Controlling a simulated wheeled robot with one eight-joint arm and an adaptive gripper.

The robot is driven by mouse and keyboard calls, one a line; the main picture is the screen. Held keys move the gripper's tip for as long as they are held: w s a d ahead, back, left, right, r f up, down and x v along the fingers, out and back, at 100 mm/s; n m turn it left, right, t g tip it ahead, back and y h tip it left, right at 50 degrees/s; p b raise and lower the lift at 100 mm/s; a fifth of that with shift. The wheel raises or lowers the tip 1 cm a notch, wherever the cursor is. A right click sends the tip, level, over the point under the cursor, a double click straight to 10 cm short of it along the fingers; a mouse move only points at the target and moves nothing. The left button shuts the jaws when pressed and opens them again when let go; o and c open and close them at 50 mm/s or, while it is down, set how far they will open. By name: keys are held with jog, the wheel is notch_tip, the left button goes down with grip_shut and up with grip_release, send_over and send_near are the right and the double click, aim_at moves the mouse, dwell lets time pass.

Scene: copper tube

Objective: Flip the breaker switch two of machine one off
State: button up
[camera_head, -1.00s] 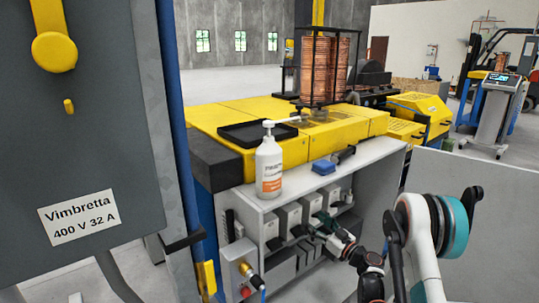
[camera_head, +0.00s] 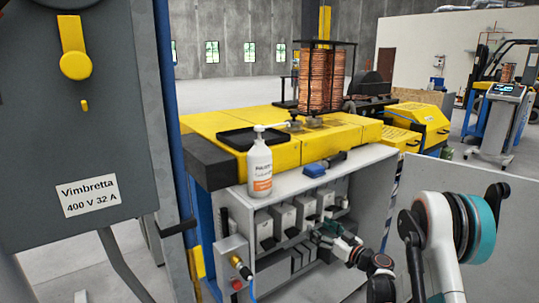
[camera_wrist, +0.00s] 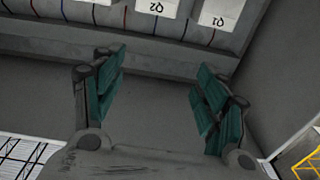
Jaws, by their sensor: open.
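The open-fronted grey cabinet (camera_head: 296,185) holds a row of white breaker boxes with dark switch handles, including the leftmost box (camera_head: 264,224) and the one beside it (camera_head: 285,217). My gripper (camera_head: 328,232) is in front of the cabinet, near the right part of the row. In the wrist view its two teal-padded fingers (camera_wrist: 157,95) are wide apart with nothing between them. White boxes show upside down at the top of that view; the middle label (camera_wrist: 156,8) looks like Q2, the right label (camera_wrist: 218,18) seems to be Q1. Their switch handles are outside the wrist view.
The grey Vimbretta panel (camera_head: 85,130) fills the left. A cabinet door (camera_head: 362,195) stands open at right.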

jog(key=s+a+r+m+g+h, duration=0.1)
jog(key=s+a+r+g+h, duration=0.15)
jog(key=s+r, duration=0.55)
jog(key=s+a+r+m+g+h, duration=0.1)
jog(key=s+a+r+g, duration=0.25)
jog(key=s+r, duration=0.45)
jog(key=s+d+f+m+h, duration=0.1)
jog(key=s+d+m+h, duration=0.1)
jog(key=s, duration=1.3)
jog(key=s+d+f+m+g+h, duration=0.1)
jog(key=s+d+m+h, duration=0.2)
jog(key=s, duration=1.3)
jog(key=d+h, duration=0.2)
jog(key=shift+d+g+h, duration=0.25)
jog(key=shift+g+h, duration=0.05)
jog(key=shift+h, duration=0.05)
jog(key=shift+a+r, duration=0.1)
